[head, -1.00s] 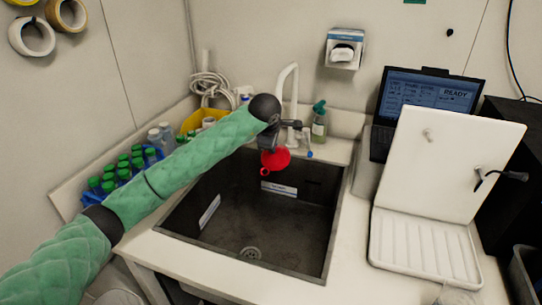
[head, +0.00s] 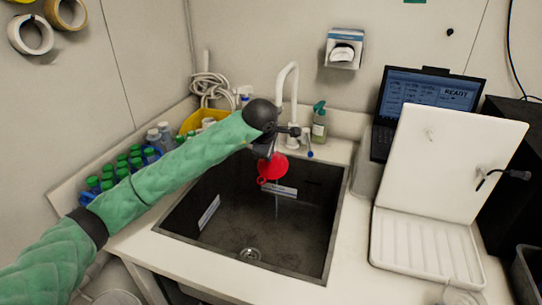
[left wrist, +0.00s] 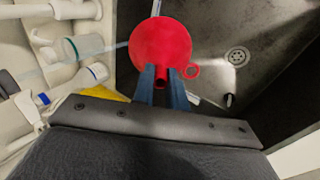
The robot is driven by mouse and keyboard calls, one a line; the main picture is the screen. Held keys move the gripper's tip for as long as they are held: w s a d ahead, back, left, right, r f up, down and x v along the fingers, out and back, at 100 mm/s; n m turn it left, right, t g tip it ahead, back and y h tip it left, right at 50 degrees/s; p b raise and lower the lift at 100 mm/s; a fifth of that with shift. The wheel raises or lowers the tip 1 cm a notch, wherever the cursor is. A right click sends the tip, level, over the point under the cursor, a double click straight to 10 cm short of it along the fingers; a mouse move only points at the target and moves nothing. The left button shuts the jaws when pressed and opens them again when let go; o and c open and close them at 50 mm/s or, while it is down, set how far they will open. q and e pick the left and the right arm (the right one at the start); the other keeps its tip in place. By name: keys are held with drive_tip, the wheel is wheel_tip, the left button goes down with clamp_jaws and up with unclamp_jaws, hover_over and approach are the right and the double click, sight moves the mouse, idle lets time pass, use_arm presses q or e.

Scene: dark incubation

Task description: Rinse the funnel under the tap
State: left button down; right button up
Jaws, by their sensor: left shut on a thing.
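My left gripper (head: 268,150) is shut on the red funnel (head: 274,167) and holds it over the dark sink (head: 230,228), near its back edge. The white tap (head: 289,88) stands behind, with its spout close above the gripper. A thin pale streak, which looks like water, runs below the funnel. In the left wrist view the blue fingers (left wrist: 162,74) grip the neck of the funnel (left wrist: 165,42), whose round mouth faces away from them; a pale streak also shows at its far rim. My right gripper is not in view.
A white drying board with tray (head: 425,245) and a laptop (head: 428,98) stand to the right. A green-topped spray bottle (head: 319,125) is beside the tap. Several green-capped bottles (head: 121,167) and a yellow bin (head: 188,122) are at the left. The sink's middle is clear.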

use_arm(q)
drive_tip(key=s, duration=0.3)
drive_tip(key=shift+s+a+b, duration=0.1)
drive_tip(key=shift+a+b, duration=0.2)
drive_tip(key=shift+b, duration=0.1)
idle(1.1)
drive_tip(key=s+a+r+b, duration=0.1)
drive_tip(key=s+r, duration=0.3)
drive_tip(key=s, duration=0.1)
idle(0.6)
